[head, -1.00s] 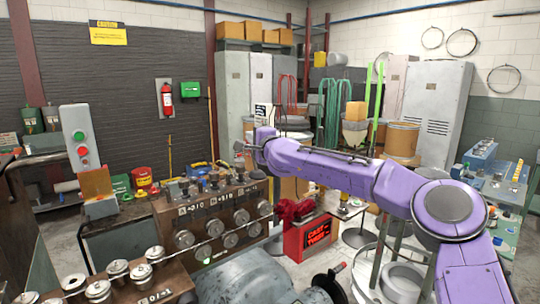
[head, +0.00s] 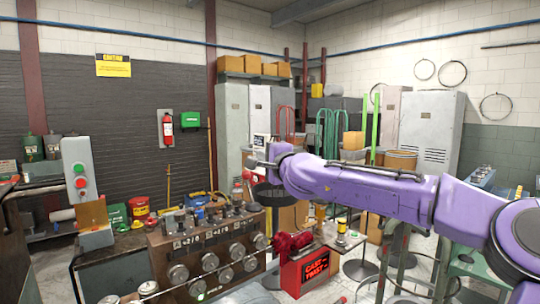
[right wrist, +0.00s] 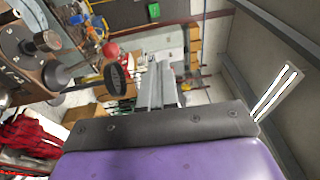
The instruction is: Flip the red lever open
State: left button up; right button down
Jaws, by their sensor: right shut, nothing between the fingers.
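My right arm comes in from the right in the head view, and its gripper (head: 262,165) is at the far left end of the purple arm. It is shut and empty, above the right end of the brown panel with round rollers (head: 211,262). A small red part (head: 247,178) shows just left of and below the gripper, apart from it as far as I can tell. I cannot tell whether this is the red lever or how it stands. In the right wrist view the fingertips are not clear; a black oval piece (right wrist: 117,76) shows near a red shape (right wrist: 110,50). My left gripper is not in view.
A control post with green and red buttons (head: 79,175) stands at left. Tall grey cabinets (head: 430,128) and a fire extinguisher (head: 167,129) are at the back. Open air lies above the panel.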

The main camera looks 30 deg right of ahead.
jog(key=shift+s+a+r, duration=0.15)
jog(key=shift+s+r, duration=0.55)
jog(key=shift+s, duration=0.35)
jog(key=shift+w, duration=0.15)
